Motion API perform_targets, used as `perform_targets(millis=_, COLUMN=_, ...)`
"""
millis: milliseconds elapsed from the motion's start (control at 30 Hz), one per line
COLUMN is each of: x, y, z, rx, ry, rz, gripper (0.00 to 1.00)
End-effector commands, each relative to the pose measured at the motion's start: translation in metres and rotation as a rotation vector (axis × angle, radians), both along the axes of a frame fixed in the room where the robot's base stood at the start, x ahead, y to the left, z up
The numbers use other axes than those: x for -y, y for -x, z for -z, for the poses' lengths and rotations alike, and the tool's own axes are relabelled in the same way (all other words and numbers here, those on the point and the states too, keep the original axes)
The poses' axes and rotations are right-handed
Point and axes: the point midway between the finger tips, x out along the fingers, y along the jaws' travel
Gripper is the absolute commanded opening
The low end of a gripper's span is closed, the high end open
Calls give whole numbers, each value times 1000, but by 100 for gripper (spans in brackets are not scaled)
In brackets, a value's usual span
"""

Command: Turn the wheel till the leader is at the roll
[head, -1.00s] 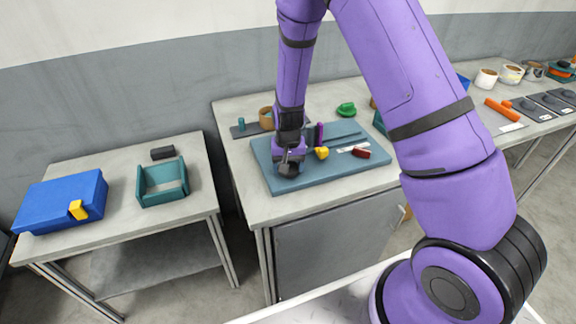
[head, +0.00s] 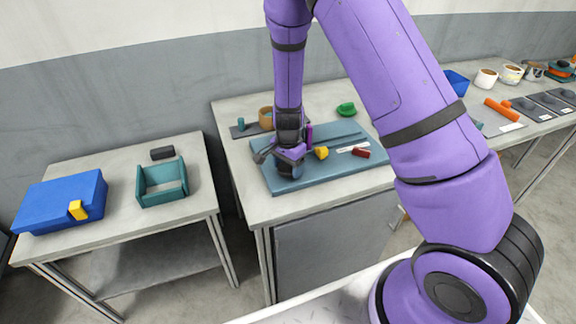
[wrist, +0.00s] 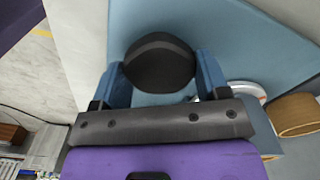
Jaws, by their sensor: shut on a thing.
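My gripper (head: 288,170) is low over the left part of the blue board (head: 325,177). In the wrist view its two blue fingers (wrist: 162,82) are shut on a dark round knob (wrist: 160,60), which I take to be on the wheel. The rest of the wheel is hidden in the head view by my gripper. A tan roll (head: 266,115) stands behind the board and also shows in the wrist view (wrist: 293,115), beside a partly hidden white round thing (wrist: 246,91). I cannot pick out the leader.
On the board are a yellow piece (head: 321,152), a purple upright piece (head: 308,131), a white strip (head: 353,148) and a dark red block (head: 361,153). A green object (head: 346,109) lies behind. The left table holds a teal open box (head: 162,194) and a blue box (head: 63,199).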

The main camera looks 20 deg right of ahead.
Motion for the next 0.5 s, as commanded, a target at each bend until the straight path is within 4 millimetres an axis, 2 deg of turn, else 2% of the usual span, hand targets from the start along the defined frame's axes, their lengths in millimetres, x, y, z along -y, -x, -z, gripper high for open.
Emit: perform_targets(millis=500, x=0, y=-1, z=-1, rx=4, ry=0, rz=50, gripper=45)
